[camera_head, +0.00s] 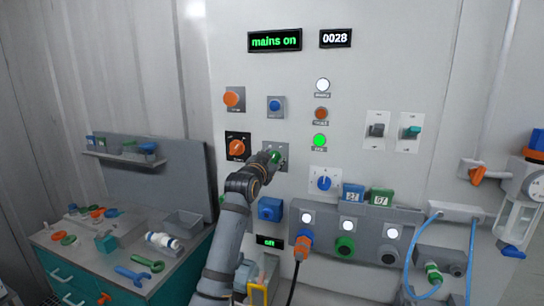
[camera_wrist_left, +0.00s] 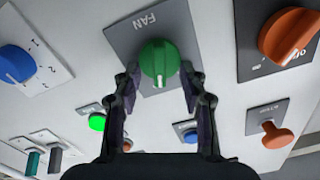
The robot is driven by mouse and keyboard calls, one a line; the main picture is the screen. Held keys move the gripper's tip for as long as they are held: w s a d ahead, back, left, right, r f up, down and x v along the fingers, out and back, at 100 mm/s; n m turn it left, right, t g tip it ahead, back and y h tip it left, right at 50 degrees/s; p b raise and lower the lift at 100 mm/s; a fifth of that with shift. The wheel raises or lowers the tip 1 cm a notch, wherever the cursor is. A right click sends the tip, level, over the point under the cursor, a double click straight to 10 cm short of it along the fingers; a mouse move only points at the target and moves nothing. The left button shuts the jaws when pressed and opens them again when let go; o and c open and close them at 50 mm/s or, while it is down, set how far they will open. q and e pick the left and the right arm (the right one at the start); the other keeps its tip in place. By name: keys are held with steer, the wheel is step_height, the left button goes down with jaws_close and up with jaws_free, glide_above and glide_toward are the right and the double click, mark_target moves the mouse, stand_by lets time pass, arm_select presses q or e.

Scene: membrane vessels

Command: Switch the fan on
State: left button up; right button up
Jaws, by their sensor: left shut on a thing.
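The fan switch is a green knob (camera_wrist_left: 160,60) on a grey plate labelled FAN (camera_wrist_left: 152,30) in the left wrist view. In the head view the knob (camera_head: 277,157) is partly hidden by my left gripper (camera_head: 268,159). In the left wrist view my left gripper (camera_wrist_left: 160,84) has one finger on each side of the knob and is shut on it. The raised grip of the knob runs nearly upright in that view. My right gripper is not in view.
A display (camera_head: 274,41) reads "mains on". A workbench (camera_head: 75,262) with loose parts stands at left.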

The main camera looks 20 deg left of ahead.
arm_select(q)
steer(key=shift+d+m, duration=0.1)
steer(key=shift+m, duration=0.8)
steer(key=o, duration=1.1)
steer(key=s, duration=1.2)
steer(key=shift+a, duration=0.2)
